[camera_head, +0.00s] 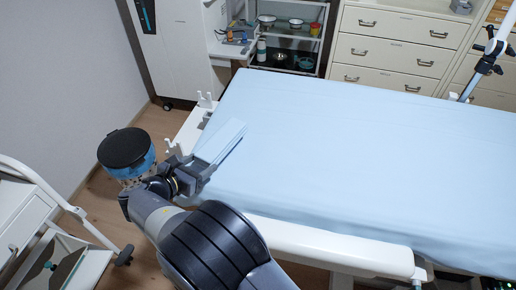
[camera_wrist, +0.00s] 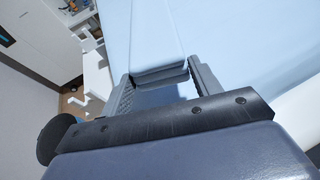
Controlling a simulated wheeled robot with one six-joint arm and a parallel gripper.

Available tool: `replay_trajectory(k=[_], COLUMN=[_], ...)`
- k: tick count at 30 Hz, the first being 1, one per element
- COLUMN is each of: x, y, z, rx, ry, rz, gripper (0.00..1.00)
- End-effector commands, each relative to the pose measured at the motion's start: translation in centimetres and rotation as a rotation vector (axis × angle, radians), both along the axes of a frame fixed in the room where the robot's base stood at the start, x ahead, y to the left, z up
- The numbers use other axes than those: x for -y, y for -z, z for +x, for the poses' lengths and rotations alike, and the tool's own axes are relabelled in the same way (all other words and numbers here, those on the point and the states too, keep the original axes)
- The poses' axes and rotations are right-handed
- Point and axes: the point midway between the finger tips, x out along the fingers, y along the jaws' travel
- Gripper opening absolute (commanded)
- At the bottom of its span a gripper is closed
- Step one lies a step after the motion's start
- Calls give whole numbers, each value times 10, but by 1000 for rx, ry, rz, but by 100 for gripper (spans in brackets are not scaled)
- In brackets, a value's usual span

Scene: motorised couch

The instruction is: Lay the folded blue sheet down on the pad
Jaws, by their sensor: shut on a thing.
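The folded blue sheet (camera_head: 222,140) is a narrow pale-blue strip over the left end of the pad (camera_head: 350,165), which is a broad flat surface of similar pale blue. My gripper (camera_head: 198,168) is shut on the near end of the sheet, at the pad's left edge. In the wrist view my gripper (camera_wrist: 160,72) has a finger on either side of the sheet (camera_wrist: 157,32), whose layered end shows between them. The sheet stretches away over the pad (camera_wrist: 225,35). I cannot tell whether its underside touches the pad.
The couch's white frame (camera_head: 320,243) runs along the near side. White brackets (camera_head: 205,101) stand at its left end. A white trolley (camera_head: 30,215) is at the left. Drawer cabinets (camera_head: 395,48) and a shelf of bowls (camera_head: 290,30) stand behind. The pad's middle and right are bare.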

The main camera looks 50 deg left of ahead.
Motion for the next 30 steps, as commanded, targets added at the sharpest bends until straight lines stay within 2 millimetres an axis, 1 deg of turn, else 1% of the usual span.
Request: replay_trajectory(k=[18, 24, 30], x=[0, 0, 0], y=[32, 38, 39], z=[0, 0, 0], rx=[3, 3, 3], ry=[0, 0, 0], rz=[0, 0, 1], gripper=[31, 31, 31])
